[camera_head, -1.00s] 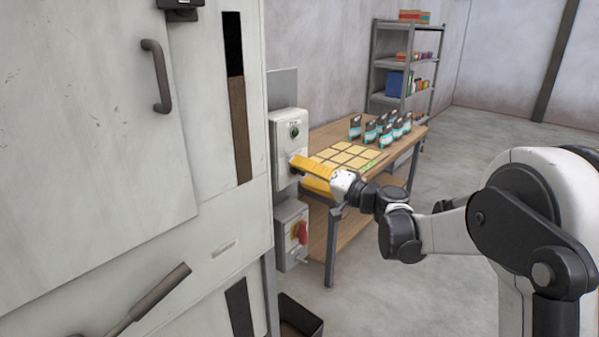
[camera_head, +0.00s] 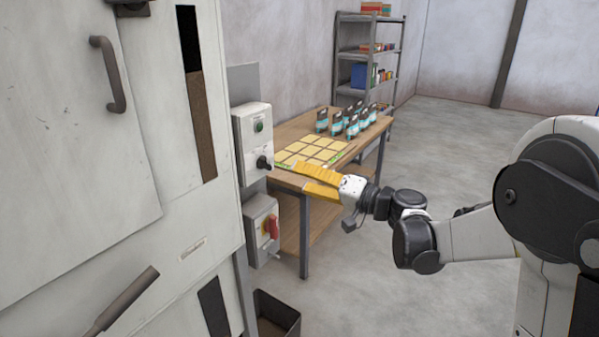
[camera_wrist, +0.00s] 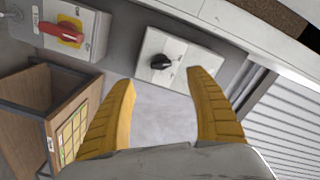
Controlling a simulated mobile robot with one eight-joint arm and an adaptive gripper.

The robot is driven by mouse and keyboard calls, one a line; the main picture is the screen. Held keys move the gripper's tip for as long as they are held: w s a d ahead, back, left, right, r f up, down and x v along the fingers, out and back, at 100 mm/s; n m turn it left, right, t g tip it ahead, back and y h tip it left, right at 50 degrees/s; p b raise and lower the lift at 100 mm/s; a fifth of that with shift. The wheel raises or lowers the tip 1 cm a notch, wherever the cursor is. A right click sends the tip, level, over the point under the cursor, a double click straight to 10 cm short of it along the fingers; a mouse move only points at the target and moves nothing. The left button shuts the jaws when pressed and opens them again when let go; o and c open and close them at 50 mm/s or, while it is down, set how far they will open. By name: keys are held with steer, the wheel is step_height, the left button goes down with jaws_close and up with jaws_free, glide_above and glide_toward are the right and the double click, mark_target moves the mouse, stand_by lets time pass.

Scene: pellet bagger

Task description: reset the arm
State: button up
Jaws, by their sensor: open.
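My gripper (camera_head: 301,178) has yellow fingers and is open and empty. In the head view it is to the right of the control box (camera_head: 252,138), in front of the workbench. The box carries a green button (camera_head: 259,126) and a black knob (camera_head: 264,162). In the wrist view, my two fingers (camera_wrist: 161,85) are spread wide, with the black knob (camera_wrist: 161,62) beyond and between them, apart from them. My arm reaches in from the right of the head view.
A lower box with a red switch (camera_head: 272,228) hangs below. The workbench (camera_head: 290,137) holds yellow squares and several bags (camera_head: 352,119). A dark bin (camera_head: 277,316) stands on the floor. A shelf (camera_head: 368,52) is at the back. The machine cabinet (camera_head: 85,180) fills the left. Floor at right is clear.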

steer(key=s+f+g+h, duration=0.3)
steer(key=s+h, duration=0.3)
steer(key=s, duration=0.7)
steer(key=s+d+f+h, duration=0.3)
steer(key=s+d, duration=0.3)
steer(key=s, duration=0.3)
steer(key=s+d+f+n+h, duration=0.1)
steer(key=s+d+f+h, duration=0.3)
steer(key=s, duration=0.5)
steer(key=shift+d+g+h, duration=0.4)
steer(key=shift+d+h, duration=0.2)
steer(key=shift+d, duration=0.65)
